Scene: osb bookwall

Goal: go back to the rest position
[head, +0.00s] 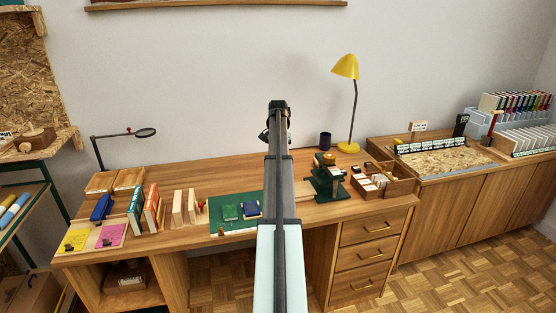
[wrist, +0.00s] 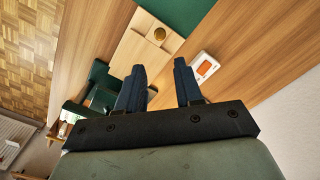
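My gripper (wrist: 158,68) shows in the wrist view with its two dark blue fingers apart and nothing between them. In the head view my arm reaches straight out over the desk (head: 160,242), and the end of my gripper (head: 278,108) stands dark against the wall. Its fingers cannot be made out there. In the wrist view the desk top (wrist: 240,60) lies some way below the fingers.
A green press (head: 326,178) stands right of my arm; an open wooden box (head: 400,187) is beyond it. A yellow lamp (head: 346,67) stands behind. Left are a green mat (head: 222,229), books (head: 152,205) and a black lamp (head: 120,136). A white-and-orange item (wrist: 205,67) lies near the fingers' view.

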